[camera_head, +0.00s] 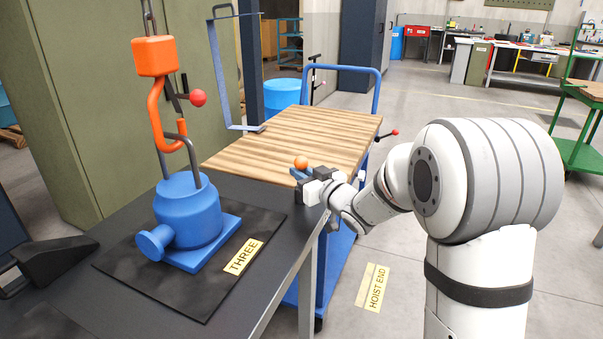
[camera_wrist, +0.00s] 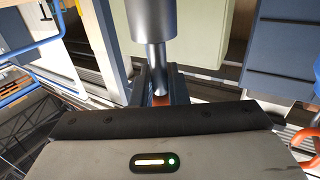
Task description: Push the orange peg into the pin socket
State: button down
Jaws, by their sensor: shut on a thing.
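The orange peg shows as a round orange knob (camera_head: 301,162) at the tips of my gripper (camera_head: 301,175) in the head view, over the near edge of the wooden cart top. In the wrist view, an orange part (camera_wrist: 160,100) sits between the dark fingers of my gripper (camera_wrist: 160,84), which is shut on it. A thick grey metal rod (camera_wrist: 152,18) narrows toward the fingers there; I cannot tell whether it belongs to the peg. I cannot make out the pin socket for certain in either view.
A blue lifting piece (camera_head: 188,212) with a metal loop stands on the dark mat (camera_head: 120,265) marked THREE. An orange hook (camera_head: 155,110) hangs at its loop. A red knob (camera_head: 198,98) is close by. The wooden cart top (camera_head: 300,130) is mostly clear.

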jog(key=shift+f+b, duration=1.45)
jog(key=shift+f, duration=0.35)
jog(key=c, duration=1.3)
grip_release()
jog(key=shift+c, duration=0.2)
jog(key=shift+p+v, duration=0.7)
jog(key=shift+v, duration=3.25)
jog(key=shift+r, duration=0.1)
